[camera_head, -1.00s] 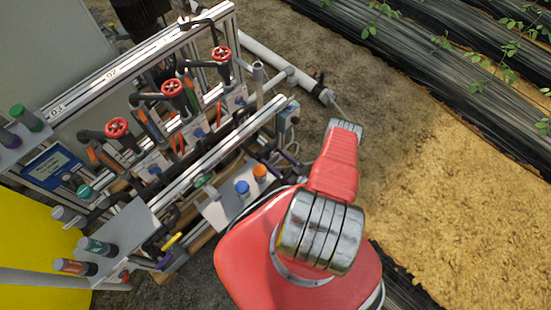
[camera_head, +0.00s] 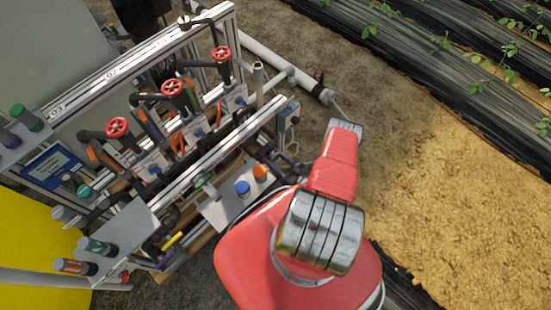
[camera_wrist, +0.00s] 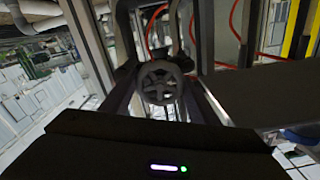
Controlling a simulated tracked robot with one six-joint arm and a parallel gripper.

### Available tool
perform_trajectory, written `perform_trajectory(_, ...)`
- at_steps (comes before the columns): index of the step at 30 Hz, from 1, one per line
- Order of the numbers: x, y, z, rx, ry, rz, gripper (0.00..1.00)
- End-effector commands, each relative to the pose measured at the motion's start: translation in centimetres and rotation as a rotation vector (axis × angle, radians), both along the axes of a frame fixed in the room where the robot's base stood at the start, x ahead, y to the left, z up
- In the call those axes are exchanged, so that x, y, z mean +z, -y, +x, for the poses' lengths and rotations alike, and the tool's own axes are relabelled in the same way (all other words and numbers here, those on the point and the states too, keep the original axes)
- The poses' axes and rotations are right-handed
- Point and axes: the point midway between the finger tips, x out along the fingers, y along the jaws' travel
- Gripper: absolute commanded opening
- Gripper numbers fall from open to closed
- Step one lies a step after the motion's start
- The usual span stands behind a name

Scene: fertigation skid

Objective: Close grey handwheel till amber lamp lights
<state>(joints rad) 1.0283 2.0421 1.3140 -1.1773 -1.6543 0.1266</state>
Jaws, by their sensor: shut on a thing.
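A dark grey handwheel (camera_wrist: 160,82) with spokes shows near the middle of the wrist view, in front of metal posts. My gripper (camera_wrist: 158,88) shows as dark shapes around it, with its black body across the bottom. It is shut on the handwheel, though the contact at the rim is too dark to make out. In the head view the grey handwheel and my gripper are hidden beyond my red arm. I cannot make out an amber lamp in either view, lit or unlit.
Several red handwheels (camera_head: 172,88) sit on the pipe skid at left. A plate there bears a blue cap (camera_head: 243,187) and an orange cap (camera_head: 260,171). A white pipe (camera_head: 270,62) runs behind. Bare soil (camera_head: 400,130) lies open to the right.

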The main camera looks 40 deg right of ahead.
Motion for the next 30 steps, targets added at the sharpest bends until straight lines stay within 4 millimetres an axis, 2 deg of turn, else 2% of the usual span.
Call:
perform_trajectory(11, -0.01, 0.24, 0.07, -0.006, -0.019, 0.125, 0.32)
perform_trajectory(30, -0.09, 0.42, 0.11, -0.008, -0.082, 0.586, 0.32)
